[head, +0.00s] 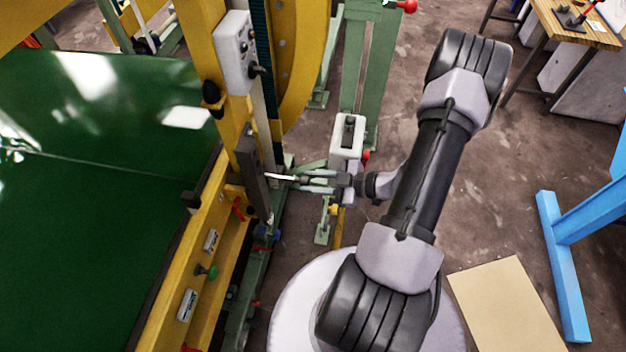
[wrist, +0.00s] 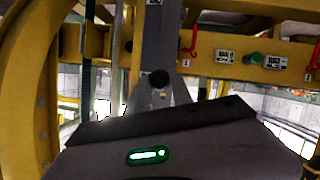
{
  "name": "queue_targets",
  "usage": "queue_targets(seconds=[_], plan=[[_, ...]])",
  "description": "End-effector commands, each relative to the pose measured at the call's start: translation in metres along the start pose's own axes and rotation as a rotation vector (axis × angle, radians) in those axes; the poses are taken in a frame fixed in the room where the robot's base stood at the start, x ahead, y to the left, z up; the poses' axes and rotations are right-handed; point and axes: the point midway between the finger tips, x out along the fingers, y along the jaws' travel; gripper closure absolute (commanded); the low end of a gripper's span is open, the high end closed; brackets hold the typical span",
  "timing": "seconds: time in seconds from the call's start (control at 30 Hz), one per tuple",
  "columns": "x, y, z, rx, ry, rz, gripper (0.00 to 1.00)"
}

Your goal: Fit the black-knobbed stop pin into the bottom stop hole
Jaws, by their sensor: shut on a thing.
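My gripper (head: 297,180) points left toward the upright dark grey block (head: 253,172) on the yellow frame. Its fingers are shut on the stop pin, whose round black knob (wrist: 159,78) shows between the fingertips in the wrist view. A thin pale shaft (head: 279,177) reaches from the fingers toward the block in the head view. I cannot tell whether its tip touches the block or is in a hole. The grey block's column (wrist: 161,35) rises behind the knob in the wrist view. The bottom stop hole is not visible.
The yellow rail (head: 186,262) carries labels, red tags and a green knob (head: 211,271). A black knob (head: 211,92) sits higher on the yellow post. The green panel (head: 95,230) fills the left. A white box (head: 347,136) on a green stand is close behind my gripper.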

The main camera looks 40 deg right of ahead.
Motion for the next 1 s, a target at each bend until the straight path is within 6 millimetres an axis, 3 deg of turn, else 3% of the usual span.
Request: queue_targets(seconds=[1.0], plan=[[0.015, 0.000, -0.007, 0.000, 0.001, -0.001, 1.00]])
